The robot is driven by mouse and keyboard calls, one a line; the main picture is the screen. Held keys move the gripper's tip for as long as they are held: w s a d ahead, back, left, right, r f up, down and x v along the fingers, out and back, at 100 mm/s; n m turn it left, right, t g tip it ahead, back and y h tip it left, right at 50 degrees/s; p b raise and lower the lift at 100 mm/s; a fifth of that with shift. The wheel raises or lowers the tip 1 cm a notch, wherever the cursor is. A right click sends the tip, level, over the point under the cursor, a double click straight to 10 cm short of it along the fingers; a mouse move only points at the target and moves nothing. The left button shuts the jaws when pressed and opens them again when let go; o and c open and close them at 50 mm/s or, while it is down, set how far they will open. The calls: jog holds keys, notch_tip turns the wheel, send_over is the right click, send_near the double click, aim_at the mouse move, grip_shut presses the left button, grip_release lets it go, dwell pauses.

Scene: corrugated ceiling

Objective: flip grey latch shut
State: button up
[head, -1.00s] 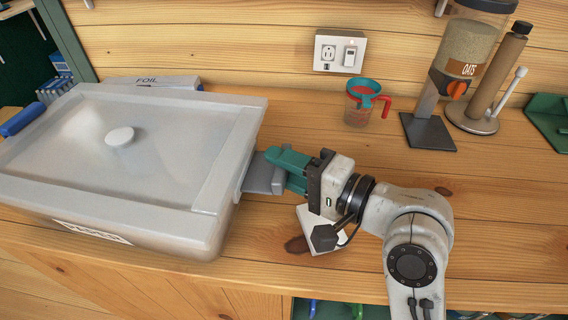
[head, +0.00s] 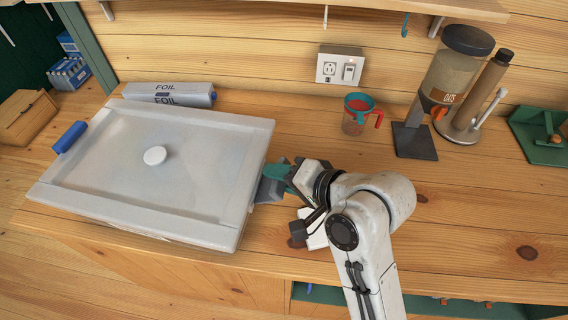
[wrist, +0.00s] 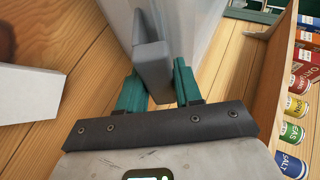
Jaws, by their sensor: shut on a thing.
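A large pale bin with a lid (head: 190,150) and a round white knob stands on the wooden counter. The grey latch (head: 268,190) is on its right side and sticks outward from the wall, clear of the lid. My gripper (head: 282,174), with teal fingers, is at the latch from the right. In the wrist view the grey latch (wrist: 153,72) lies between the two teal fingers, and my gripper (wrist: 158,88) is shut on it. My fingers partly hide the latch in the head view. A blue latch (head: 70,137) is on the bin's left side.
A foil box (head: 170,94) lies behind the bin. A white object (head: 315,238) lies below my gripper.

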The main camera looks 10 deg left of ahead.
jog(key=shift+a+r+h+p, duration=0.15)
jog(key=shift+h+p, duration=0.15)
jog(key=shift+p, duration=0.35)
jog(key=o, duration=1)
jog(key=shift+c, duration=0.2)
jog(key=b+v, duration=0.1)
jog(key=v, duration=0.9)
jog(key=shift+d+r, duration=0.3)
jog(key=shift+s, duration=0.1)
